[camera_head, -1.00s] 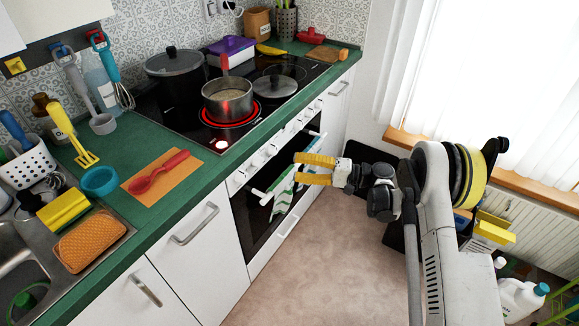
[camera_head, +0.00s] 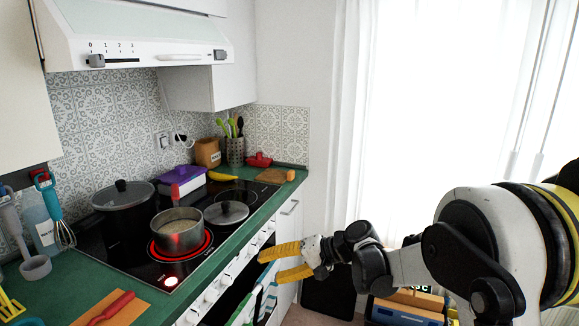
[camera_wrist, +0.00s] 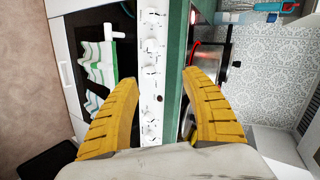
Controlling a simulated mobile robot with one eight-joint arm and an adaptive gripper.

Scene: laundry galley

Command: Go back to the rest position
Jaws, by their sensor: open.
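My gripper (camera_head: 284,263) has yellow ribbed fingers, spread apart with nothing between them. In the head view it hangs in front of the oven, right of the counter edge. In the wrist view my gripper (camera_wrist: 158,100) faces the white knob panel (camera_wrist: 151,75) and the green counter edge, and the picture is turned sideways. My arm reaches in from the right of the head view.
The stove has a pot (camera_head: 178,234) on a glowing red ring, a dark lidded pot (camera_head: 124,209) and a lidded pan (camera_head: 227,213). A striped towel (camera_wrist: 100,62) hangs on the oven front. A curtained window (camera_head: 440,110) is at the right.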

